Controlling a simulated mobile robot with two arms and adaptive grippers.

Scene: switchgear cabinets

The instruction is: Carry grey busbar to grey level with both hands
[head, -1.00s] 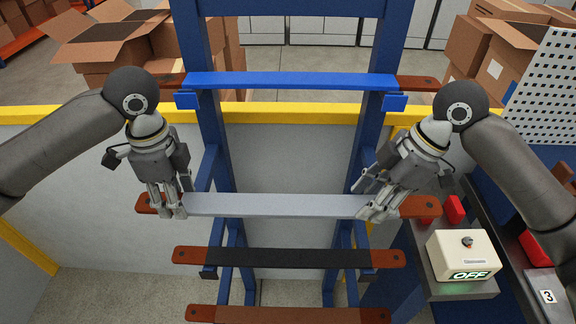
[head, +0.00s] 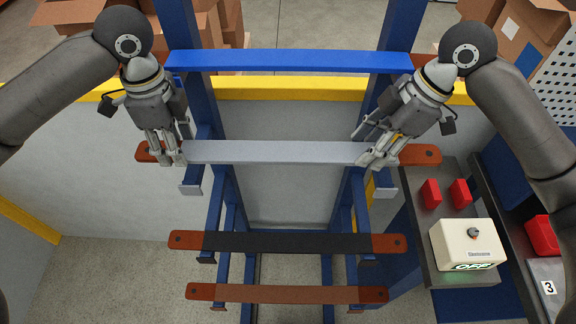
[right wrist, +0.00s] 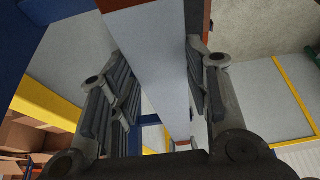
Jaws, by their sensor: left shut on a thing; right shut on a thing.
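The grey busbar (head: 275,152), light grey with red-brown ends, spans the blue rack roughly level in the head view. My left gripper (head: 168,158) is shut on it near its left end. My right gripper (head: 378,158) is shut on it near its right end. In the right wrist view the grey busbar (right wrist: 150,60) runs between the fingers of my right gripper (right wrist: 165,100). A left bracket (head: 192,183) and a right bracket (head: 384,186) of the rack show below the bar in the picture, apart from it.
The blue busbar (head: 290,61) is on the rack above. The black busbar (head: 287,243) and the brown busbar (head: 287,294) are below. A yellow-topped barrier (head: 275,88) stands behind. A switch box (head: 467,245) and red blocks (head: 431,194) are at the right.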

